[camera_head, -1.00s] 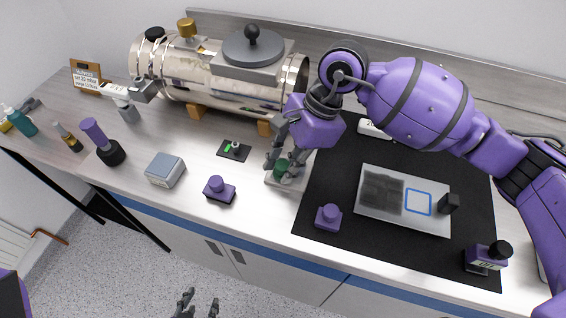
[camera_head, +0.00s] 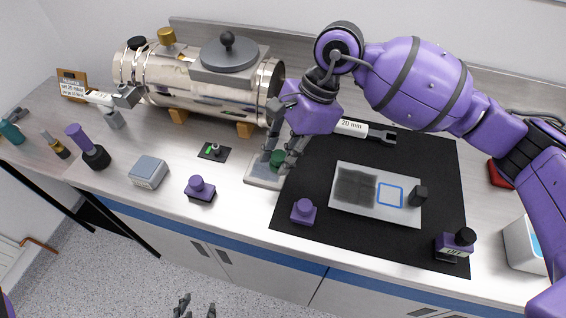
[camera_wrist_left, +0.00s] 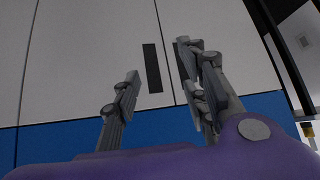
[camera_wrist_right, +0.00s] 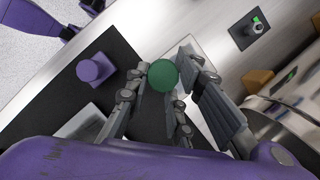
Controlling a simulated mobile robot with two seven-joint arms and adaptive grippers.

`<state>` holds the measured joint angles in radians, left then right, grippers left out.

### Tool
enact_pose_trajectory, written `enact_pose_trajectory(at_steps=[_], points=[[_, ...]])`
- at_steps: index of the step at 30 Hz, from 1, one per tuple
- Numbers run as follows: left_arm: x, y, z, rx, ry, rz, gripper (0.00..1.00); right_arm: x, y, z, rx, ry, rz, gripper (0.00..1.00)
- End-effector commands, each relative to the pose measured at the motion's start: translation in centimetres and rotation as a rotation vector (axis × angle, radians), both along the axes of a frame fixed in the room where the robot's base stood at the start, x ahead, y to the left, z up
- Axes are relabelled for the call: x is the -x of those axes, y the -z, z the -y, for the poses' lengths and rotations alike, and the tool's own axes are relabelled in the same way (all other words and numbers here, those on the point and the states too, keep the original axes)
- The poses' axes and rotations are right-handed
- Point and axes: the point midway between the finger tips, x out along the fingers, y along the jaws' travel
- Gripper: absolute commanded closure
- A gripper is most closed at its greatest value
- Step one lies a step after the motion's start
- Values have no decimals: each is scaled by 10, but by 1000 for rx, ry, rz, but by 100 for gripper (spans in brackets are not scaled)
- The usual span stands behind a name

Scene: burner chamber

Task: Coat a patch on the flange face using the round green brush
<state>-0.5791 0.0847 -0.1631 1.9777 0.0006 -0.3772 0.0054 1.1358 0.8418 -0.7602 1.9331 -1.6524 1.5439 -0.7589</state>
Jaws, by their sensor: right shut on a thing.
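My right gripper (camera_head: 279,156) is shut on the round green brush (camera_head: 277,159), over the far right part of a pale tray (camera_head: 262,178). The brush's round green top (camera_wrist_right: 163,75) shows between the fingers in the right wrist view; its underside is hidden, and I cannot tell whether it touches the tray. A flat grey plate (camera_head: 375,211) lies on the black mat (camera_head: 300,236), with a dark rough area at left and a blue-outlined square (camera_head: 390,195) at right. My left gripper (camera_head: 194,306) is open and empty in front of the bench; its spread fingers show in the left wrist view (camera_wrist_left: 160,95).
A black block (camera_head: 418,196) stands on the plate's right end. The steel chamber (camera_head: 205,90) stands behind. The bench front between blocks is clear.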

Motion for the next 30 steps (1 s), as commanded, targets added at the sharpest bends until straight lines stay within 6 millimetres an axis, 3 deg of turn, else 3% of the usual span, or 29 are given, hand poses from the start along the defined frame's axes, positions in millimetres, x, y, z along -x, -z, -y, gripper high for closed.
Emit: enact_pose_trajectory(at_steps=[11,30], points=[[-1,-9,9,15,8,1,60,0,-34,2,0,9,3,100],[5,-8,6,13,2,-7,60,2,-32,3,1,11,-6,100]])
